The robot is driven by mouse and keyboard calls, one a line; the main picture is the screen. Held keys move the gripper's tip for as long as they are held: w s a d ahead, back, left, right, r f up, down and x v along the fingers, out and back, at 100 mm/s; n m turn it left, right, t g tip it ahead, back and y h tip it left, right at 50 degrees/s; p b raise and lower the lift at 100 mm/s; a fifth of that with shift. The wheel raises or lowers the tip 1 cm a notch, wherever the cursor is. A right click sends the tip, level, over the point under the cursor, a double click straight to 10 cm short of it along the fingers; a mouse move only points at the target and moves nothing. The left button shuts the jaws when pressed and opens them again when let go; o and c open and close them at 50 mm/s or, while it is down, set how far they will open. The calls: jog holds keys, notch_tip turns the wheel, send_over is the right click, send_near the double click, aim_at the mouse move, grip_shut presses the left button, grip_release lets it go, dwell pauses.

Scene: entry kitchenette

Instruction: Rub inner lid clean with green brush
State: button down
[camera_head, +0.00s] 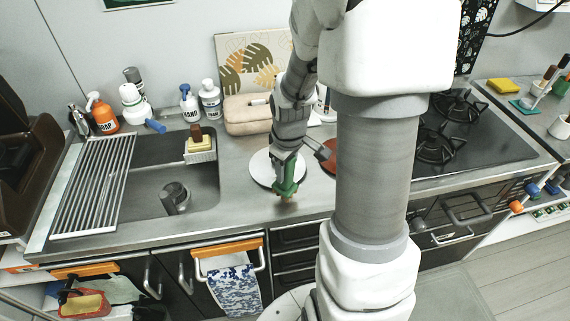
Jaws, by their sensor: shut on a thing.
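My gripper (287,164) points down over the counter between the sink and the stove. It is shut on a green brush (287,185), whose lower end with tan bristles is near the counter's front part. A round pale disc (262,168), which looks like the lid, lies flat on the counter just behind and left of the brush. The brush and gripper cover its right part. Whether the bristles touch the disc or the counter I cannot tell.
A sink (190,186) with a drying rack (95,185) is at left. Bottles, including an orange soap bottle (104,115), stand behind it. A reddish-brown object (326,154) lies right of my gripper, partly hidden by my arm. A stove (465,140) is at right.

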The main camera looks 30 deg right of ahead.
jog(key=shift+r, duration=0.1)
jog(key=shift+r+p, duration=1.2)
jog(key=shift+r, duration=0.25)
notch_tip(320, 180, up, 5)
jog(key=p, duration=0.4)
jog(key=shift+r, duration=0.2)
jog(key=shift+f, duration=0.1)
